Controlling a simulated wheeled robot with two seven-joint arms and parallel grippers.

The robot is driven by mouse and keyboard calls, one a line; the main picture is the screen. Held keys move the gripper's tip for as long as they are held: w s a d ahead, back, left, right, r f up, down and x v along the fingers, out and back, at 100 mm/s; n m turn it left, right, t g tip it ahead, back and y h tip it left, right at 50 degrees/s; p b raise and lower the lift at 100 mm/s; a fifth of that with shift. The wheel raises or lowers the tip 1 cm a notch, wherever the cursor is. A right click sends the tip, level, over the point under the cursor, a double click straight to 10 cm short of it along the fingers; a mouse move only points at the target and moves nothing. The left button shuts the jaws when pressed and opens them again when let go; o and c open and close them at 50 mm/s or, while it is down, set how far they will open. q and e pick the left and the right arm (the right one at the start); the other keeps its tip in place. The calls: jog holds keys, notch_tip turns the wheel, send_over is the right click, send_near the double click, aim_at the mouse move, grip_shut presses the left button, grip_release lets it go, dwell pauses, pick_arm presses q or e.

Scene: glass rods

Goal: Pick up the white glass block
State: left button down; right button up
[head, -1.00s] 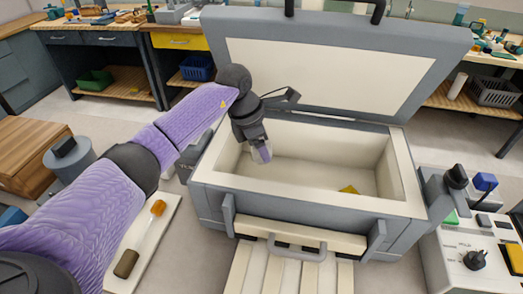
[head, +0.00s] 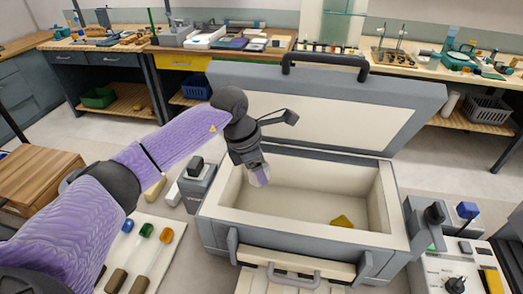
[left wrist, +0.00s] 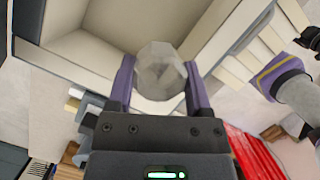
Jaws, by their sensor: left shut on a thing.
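The block is mostly hidden there by the fingers, with only a pale bit showing at the tips. My right gripper is not seen in the head view.
The open case (head: 213,213) has a cream inside and a raised lid (head: 330,105) behind the gripper. A yellow piece (head: 342,221) lies on its floor. Colour-ended rods (head: 146,231) lie on a pale board at left. A control box (head: 455,262) stands at right.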

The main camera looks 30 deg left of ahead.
pick_arm(q)
jog(key=s+d+p, duration=0.3)
jog(key=s, duration=0.9)
jog(key=shift+s, duration=0.25)
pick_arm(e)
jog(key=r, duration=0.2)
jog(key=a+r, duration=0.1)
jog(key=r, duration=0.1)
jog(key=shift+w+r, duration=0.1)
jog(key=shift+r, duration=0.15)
pick_arm(q)
jog(key=shift+d+r, duration=0.1)
jog(key=shift+r, duration=0.05)
